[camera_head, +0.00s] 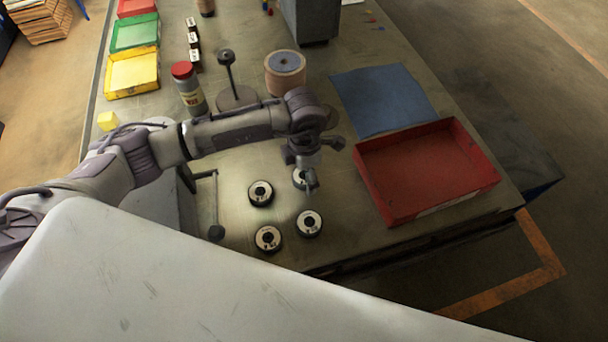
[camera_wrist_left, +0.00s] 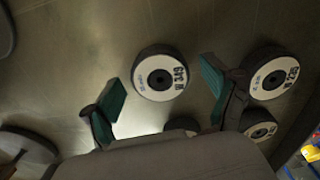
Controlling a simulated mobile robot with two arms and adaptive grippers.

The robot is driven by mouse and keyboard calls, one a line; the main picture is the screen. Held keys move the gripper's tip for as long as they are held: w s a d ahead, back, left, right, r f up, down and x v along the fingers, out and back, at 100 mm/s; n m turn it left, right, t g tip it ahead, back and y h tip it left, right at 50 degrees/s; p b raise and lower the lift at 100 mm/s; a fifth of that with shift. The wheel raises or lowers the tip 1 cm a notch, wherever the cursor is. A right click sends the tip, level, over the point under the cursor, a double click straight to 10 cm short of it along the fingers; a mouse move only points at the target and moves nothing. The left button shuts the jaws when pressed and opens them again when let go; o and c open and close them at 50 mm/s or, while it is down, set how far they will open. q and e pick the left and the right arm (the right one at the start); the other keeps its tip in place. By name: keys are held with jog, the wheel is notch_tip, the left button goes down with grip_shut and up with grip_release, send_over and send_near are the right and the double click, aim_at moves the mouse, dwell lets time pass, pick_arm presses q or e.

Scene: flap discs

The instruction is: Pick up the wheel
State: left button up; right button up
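Several black wheels with white label faces lie flat on the table in the head view: a far-left one (camera_head: 261,193), a near-left one (camera_head: 268,239), a near-right one (camera_head: 309,223) and a far-right one (camera_head: 299,180). My left gripper (camera_head: 310,183) hangs above the far-right wheel and partly hides it. In the left wrist view my left gripper (camera_wrist_left: 163,90) is open, its teal finger pads apart and empty. One wheel (camera_wrist_left: 160,76) shows in the gap between the pads, below them. Another wheel (camera_wrist_left: 272,76) lies to the right. My right gripper is not in view.
A red tray (camera_head: 372,190) stands right of the wheels, with a blue mat (camera_head: 380,98) behind it. A spool (camera_head: 285,72), a red-capped bottle (camera_head: 190,90) and a stand (camera_head: 236,97) are farther back. A yellow bin (camera_head: 133,72) is at the far left.

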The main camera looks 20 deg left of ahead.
pick_arm(q)
jog(key=c, duration=1.1)
jog(key=shift+o, duration=0.2)
jog(key=shift+r, duration=0.1)
jog(key=shift+r, duration=0.1)
jog(key=shift+r, duration=0.3)
jog(key=r+b, duration=0.1)
jog(key=d+r+b, duration=0.1)
jog(key=r, duration=0.1)
jog(key=shift+d+r, duration=0.1)
jog(key=shift+r, duration=0.2)
jog(key=d+r+b, duration=0.3)
jog(key=d+r, duration=0.3)
jog(key=d, duration=0.4)
jog(key=shift+d+r, duration=0.25)
jog(key=shift+s, duration=0.1)
